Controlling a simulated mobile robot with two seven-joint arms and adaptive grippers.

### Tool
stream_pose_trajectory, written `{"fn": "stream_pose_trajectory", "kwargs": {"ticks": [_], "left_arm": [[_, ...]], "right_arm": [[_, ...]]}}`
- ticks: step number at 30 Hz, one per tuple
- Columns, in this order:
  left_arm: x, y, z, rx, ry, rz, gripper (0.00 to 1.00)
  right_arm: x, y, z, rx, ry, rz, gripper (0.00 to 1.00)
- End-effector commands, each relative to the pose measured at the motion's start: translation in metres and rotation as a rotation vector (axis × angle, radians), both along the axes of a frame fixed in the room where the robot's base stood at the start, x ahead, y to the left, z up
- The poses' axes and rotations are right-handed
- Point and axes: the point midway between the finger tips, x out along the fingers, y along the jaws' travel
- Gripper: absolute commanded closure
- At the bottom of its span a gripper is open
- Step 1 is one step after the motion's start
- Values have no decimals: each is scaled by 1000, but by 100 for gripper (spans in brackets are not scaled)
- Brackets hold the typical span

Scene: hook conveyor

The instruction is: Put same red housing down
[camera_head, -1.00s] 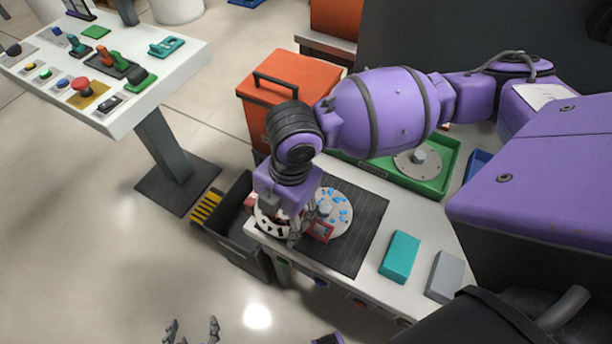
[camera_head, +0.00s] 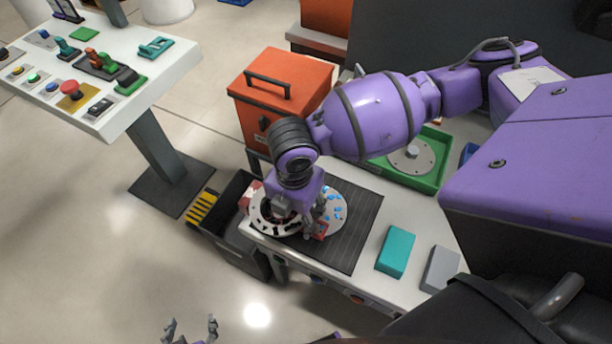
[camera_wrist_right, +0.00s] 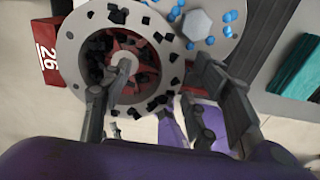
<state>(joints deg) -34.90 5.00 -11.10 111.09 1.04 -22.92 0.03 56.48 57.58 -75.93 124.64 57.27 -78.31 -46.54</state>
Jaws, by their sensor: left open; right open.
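A red block marked 26 (camera_wrist_right: 47,62) lies at the left of a white ring-shaped disc (camera_wrist_right: 70,45) in the right wrist view. In the head view a red block (camera_head: 250,190) shows at the left rim of that disc (camera_head: 256,222). Another red piece (camera_head: 317,232) shows at the disc's right front, partly behind my fingers. My right gripper (camera_wrist_right: 160,115) is open, with its fingers apart over the disc's near side; no object shows held between them. My left gripper (camera_head: 191,330) is open and empty at the bottom of the head view, over the floor.
A disc with blue pieces (camera_head: 336,205) adjoins on the right, on a dark ribbed mat (camera_head: 350,240). Teal (camera_head: 396,250) and grey (camera_head: 440,268) blocks lie on the table. A dark bin (camera_head: 236,250) stands at the left edge. An orange box (camera_head: 285,85) stands behind.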

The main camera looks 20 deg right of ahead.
Motion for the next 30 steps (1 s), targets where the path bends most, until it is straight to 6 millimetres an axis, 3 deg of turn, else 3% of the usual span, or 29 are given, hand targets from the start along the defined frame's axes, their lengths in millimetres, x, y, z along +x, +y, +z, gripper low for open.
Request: {"fn": "stream_pose_trajectory", "kwargs": {"ticks": [3, 15, 30], "left_arm": [[0, 0, 0, -1, -1, 1, 42], [-2, 1, -2, 3, 5, -3, 42], [-3, 3, -3, 9, 9, -7, 42]], "right_arm": [[1, 1, 2, 0, -4, 1, 48], [3, 1, 2, 3, -7, 1, 100], [5, 3, 4, 6, -13, 2, 100]]}}
